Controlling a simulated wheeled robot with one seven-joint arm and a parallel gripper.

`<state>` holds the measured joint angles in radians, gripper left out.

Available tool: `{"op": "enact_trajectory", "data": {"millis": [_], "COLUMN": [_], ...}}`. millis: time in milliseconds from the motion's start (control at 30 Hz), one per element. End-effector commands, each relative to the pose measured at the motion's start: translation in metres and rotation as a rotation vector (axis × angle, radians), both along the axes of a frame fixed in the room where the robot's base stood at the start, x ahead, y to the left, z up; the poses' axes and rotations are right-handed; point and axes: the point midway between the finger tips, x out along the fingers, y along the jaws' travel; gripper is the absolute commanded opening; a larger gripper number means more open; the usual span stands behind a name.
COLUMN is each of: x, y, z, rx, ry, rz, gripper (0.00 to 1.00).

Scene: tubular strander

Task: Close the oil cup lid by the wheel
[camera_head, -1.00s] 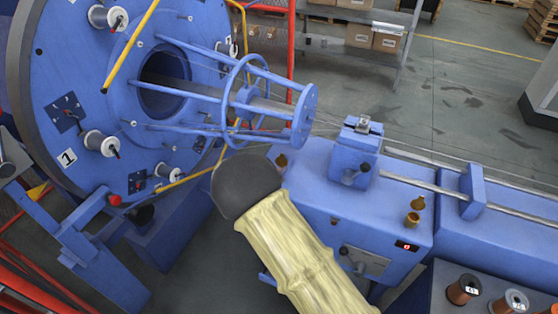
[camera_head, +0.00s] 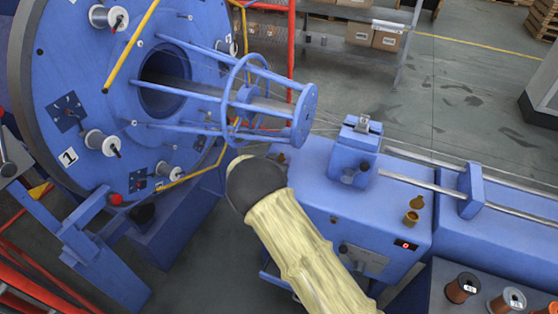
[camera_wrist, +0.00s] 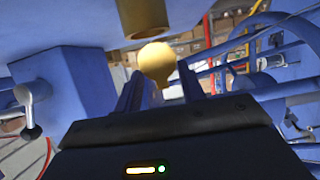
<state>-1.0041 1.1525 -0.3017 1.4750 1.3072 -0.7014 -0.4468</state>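The oil cup by the wheel shows in the wrist view as a brass cylinder (camera_wrist: 143,18) at the top edge, in a picture that looks upside down. Its rounded brass lid (camera_wrist: 156,60) stands open, apart from the cup's mouth. My gripper (camera_wrist: 162,88) is open, its two dark fingers apart with the lid in line with the gap between them. I cannot tell whether a finger touches the lid. In the head view my dark wrist and pale-sleeved arm hide the fingers and most of this cup; a small brownish bit (camera_head: 282,158) shows beside the wrist.
The big blue wheel (camera_head: 100,75) with bobbins stands left, its blue tube frame (camera_head: 245,100) reaching close above my wrist. A blue block with a lever (camera_head: 355,155) stands on the machine top. A second brass oil cup (camera_head: 411,217), lid open, stands right of it.

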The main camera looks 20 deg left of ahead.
Motion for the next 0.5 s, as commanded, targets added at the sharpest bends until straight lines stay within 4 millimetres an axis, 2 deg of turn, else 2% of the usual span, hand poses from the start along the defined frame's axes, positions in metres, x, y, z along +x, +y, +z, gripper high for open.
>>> {"op": "enact_trajectory", "data": {"millis": [500], "x": [-0.0053], "y": [0.0018], "z": [-0.0072], "rx": [-0.009], "ry": [-0.096], "rz": [0.004], "gripper": [0.17]}}
